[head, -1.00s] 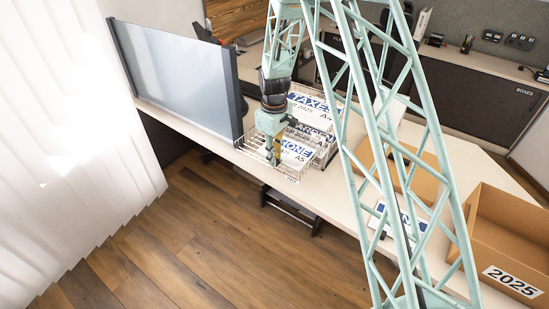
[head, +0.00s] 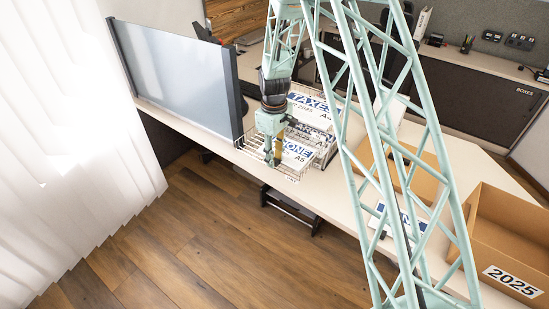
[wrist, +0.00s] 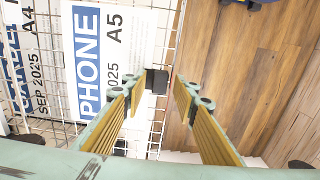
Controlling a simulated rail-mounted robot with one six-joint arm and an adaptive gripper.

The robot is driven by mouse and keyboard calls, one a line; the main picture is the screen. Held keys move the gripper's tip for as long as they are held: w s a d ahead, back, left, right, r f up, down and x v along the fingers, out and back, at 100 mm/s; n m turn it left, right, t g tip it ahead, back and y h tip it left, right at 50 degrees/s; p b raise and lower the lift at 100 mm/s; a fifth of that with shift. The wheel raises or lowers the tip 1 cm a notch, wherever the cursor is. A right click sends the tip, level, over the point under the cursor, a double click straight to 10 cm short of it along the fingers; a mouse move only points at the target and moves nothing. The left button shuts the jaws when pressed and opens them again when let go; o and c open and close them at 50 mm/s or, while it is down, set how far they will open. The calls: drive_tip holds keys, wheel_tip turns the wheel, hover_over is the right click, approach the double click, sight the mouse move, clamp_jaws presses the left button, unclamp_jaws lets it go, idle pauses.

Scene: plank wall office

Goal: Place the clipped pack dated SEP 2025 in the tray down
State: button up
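The wire tray (head: 322,163) stands at the desk's front edge and holds several clipped packs. A TAXES pack (head: 312,108) lies at the back, and a PHONE A5 pack (head: 297,152) at the front. In the wrist view, the PHONE pack (wrist: 117,20) shows "025", its month hidden by my finger. Beside it, an A4 pack (wrist: 38,62) reads SEP 2025, its title cut off at the picture's edge. My gripper (wrist: 158,88) is open at the tray's outer edge, pointing down. A black clip (wrist: 157,80) at the PHONE pack's edge shows between its fingertips; I cannot tell whether they touch it.
A glossy grey panel (head: 180,75) stands left of the tray. To the right are an open cardboard box (head: 415,180), a box marked 2025 (head: 512,282) and a loose blue-lettered sheet or pack (head: 418,226). Wooden floor (head: 200,240) lies below the desk edge.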

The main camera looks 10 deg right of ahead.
drive_tip(key=shift+r, duration=0.15)
wheel_tip(320, 180, up, 12)
drive_tip(key=shift+p, duration=0.3)
idle(0.4)
idle(0.8)
